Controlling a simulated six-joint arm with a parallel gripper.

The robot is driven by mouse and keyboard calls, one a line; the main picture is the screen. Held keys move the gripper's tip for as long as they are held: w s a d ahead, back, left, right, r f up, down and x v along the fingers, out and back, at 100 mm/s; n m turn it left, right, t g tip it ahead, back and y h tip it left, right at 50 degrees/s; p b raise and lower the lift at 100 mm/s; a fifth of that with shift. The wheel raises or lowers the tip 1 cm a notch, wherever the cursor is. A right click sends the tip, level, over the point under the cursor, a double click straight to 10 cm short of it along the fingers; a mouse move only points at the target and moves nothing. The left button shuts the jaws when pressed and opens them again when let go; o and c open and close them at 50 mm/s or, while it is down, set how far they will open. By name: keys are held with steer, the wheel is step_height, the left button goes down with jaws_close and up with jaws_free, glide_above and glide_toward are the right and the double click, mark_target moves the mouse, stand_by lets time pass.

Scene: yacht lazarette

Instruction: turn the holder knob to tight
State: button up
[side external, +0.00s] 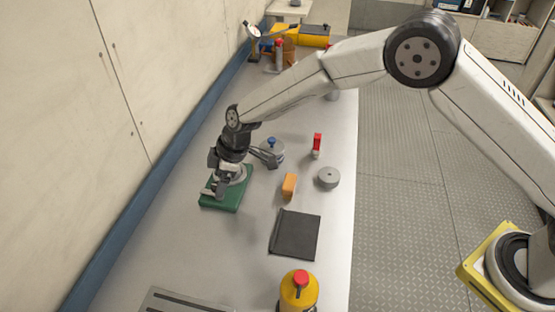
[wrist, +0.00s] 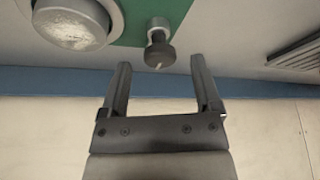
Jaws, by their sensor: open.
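The holder has a green base (side external: 222,203) on the bench, with a round grey-white part on it. In the wrist view the green base (wrist: 175,18) is at the top. A dark round knob (wrist: 160,52) on a short metal post stands at its edge, with a small pale mark on its rim. A silver disc-like part (wrist: 75,25) is left of it. My gripper (wrist: 160,66) is open and empty, its fingertips either side of the knob's near edge, with gaps on both sides. In the side view my gripper (side external: 211,190) is low over the green base and hides the knob.
A blue-topped round item (side external: 272,150) stands just behind the holder. The wall (side external: 130,90) is close at left.

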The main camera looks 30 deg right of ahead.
steer(key=shift+w+a+f, duration=0.1)
steer(key=shift+a+f, duration=0.15)
steer(key=shift+f, duration=0.3)
jaws_close()
